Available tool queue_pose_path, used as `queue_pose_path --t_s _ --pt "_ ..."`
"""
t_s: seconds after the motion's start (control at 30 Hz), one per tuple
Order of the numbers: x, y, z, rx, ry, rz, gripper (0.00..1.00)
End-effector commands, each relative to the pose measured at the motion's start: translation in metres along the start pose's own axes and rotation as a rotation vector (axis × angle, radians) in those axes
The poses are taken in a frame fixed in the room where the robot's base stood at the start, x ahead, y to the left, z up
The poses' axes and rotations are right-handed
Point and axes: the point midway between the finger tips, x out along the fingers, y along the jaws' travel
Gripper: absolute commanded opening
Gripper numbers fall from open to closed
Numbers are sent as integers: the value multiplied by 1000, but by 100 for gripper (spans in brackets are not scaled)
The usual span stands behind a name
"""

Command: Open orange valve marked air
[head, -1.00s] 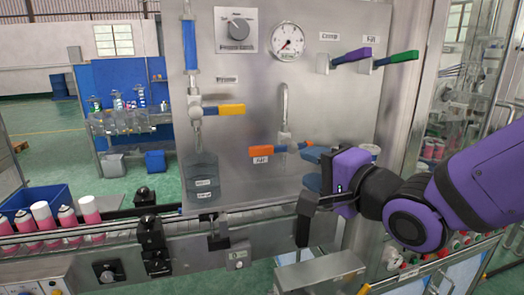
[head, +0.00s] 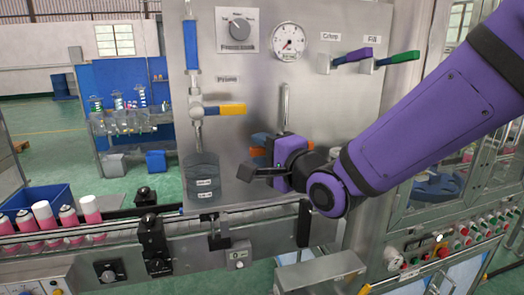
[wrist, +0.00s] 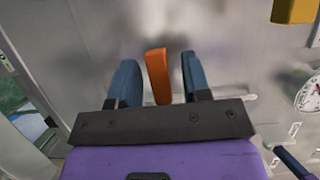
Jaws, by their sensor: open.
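The orange valve handle (wrist: 157,75) stands between the two blue fingers of my gripper (wrist: 157,82) in the wrist view, with a gap on each side. The jaws are open and do not appear to touch it. In the head view my gripper (head: 262,150) is at the panel, below the metal pipe. It hides most of the orange handle there; only a small orange piece (head: 257,152) shows at its left. The handle's label is hidden.
A yellow valve handle (head: 232,109) is up and left on the steel panel (head: 255,75). Purple (head: 352,56) and green (head: 398,58) levers are at the upper right. A pressure gauge (head: 289,40) is above. Pink cans (head: 68,216) stand on the conveyor at the left.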

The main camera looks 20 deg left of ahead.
Motion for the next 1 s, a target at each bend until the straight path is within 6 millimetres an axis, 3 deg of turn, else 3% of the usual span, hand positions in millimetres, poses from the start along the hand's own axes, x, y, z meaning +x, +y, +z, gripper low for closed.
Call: queue_pose_path --t_s 0.33,0.53,1.0 --pt "4 0 0 -1 0 1 44" --pt "4 0 0 -1 0 1 0" --pt "15 -4 8 59 0 -23 0"
